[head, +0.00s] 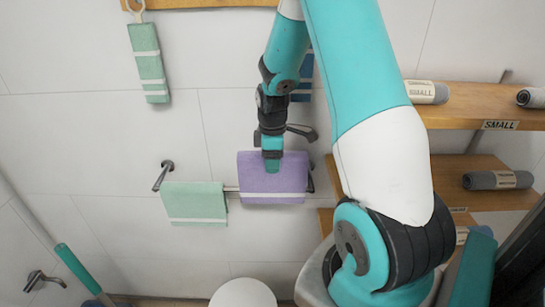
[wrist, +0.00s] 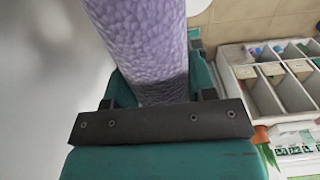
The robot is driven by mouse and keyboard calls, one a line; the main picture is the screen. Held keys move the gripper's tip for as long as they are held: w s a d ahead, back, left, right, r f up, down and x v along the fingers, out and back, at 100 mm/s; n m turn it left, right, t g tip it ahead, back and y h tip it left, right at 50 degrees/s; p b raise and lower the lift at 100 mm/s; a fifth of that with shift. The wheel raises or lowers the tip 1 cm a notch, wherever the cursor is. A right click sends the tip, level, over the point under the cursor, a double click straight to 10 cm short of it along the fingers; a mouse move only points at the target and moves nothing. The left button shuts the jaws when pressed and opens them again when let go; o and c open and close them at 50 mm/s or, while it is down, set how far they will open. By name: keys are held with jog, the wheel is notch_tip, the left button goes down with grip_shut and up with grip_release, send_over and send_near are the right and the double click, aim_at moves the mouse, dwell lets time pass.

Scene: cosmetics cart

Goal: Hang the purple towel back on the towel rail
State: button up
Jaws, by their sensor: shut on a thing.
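The purple towel (head: 272,184) is at the right part of the towel rail (head: 232,189) in the head view, with a white stripe near its lower edge. My gripper (head: 271,163) is at the towel's upper middle, shut on it. In the wrist view the purple towel (wrist: 150,45) rises from between the jaws of my gripper (wrist: 160,95). The towel hides the rail behind it, so I cannot tell whether it lies over the rail or in front of it.
A green towel (head: 194,203) hangs on the rail's left part. Another green towel (head: 148,62) hangs from a wooden board above. Wooden shelves (head: 470,108) with rolled grey towels stand at right. A divided white organiser (wrist: 270,90) shows in the wrist view.

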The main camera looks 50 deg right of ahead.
aim_at(272, 189)
jog(key=shift+f+b, duration=3.55)
jog(key=shift+f, duration=1.9)
jog(key=o, duration=1.4)
jog(key=shift+o, duration=0.2)
notch_tip(272, 189, up, 18)
jog(key=shift+f+b, duration=0.25)
jog(key=shift+b, duration=0.7)
